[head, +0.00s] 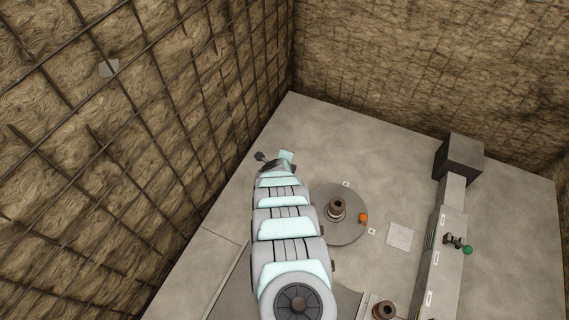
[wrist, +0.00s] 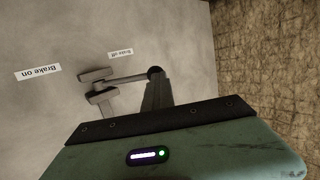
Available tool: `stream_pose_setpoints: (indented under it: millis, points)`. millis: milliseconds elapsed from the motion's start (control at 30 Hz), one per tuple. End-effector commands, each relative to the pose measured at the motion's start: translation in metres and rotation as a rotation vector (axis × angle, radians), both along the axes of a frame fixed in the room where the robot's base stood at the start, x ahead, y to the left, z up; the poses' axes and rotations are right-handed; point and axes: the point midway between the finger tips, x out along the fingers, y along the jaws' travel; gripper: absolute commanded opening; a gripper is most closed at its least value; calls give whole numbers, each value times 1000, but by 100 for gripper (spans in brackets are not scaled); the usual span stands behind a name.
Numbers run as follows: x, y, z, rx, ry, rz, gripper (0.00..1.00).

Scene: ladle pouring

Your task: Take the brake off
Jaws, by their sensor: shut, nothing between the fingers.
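The brake lever (wrist: 122,78) shows in the wrist view as a thin rod from a grey bracket (wrist: 97,75) to a dark ball knob (wrist: 156,72) at its right end. A "Brake on" label (wrist: 38,71) lies left of the bracket. A "Brake off" label (wrist: 120,54) lies just above the rod; both read upside down. My gripper (wrist: 156,86) is shut and empty, its fingertips at the knob; I cannot tell if they touch it. In the head view my arm ends near the left wall, and the lever cannot be made out clearly.
A round plate with a brown cup-like piece (head: 337,207) and an orange ball (head: 364,218) are right of my arm. A long grey bench (head: 442,250) with a green knob (head: 467,250) stands further right. Rough gridded walls (head: 120,120) close in left and behind.

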Motion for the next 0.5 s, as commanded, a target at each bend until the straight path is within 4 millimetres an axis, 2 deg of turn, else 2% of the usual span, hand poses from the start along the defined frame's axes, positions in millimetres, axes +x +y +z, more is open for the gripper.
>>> stream_pose_setpoints:
  millis: [33,167,267,500]
  points:
    - [-6,-2,-12,3,12,-2,0]
    - [-8,-2,-11,3,15,-3,0]
    - [-10,-1,-5,3,16,-3,0]
    - [-18,1,20,2,12,-1,0]
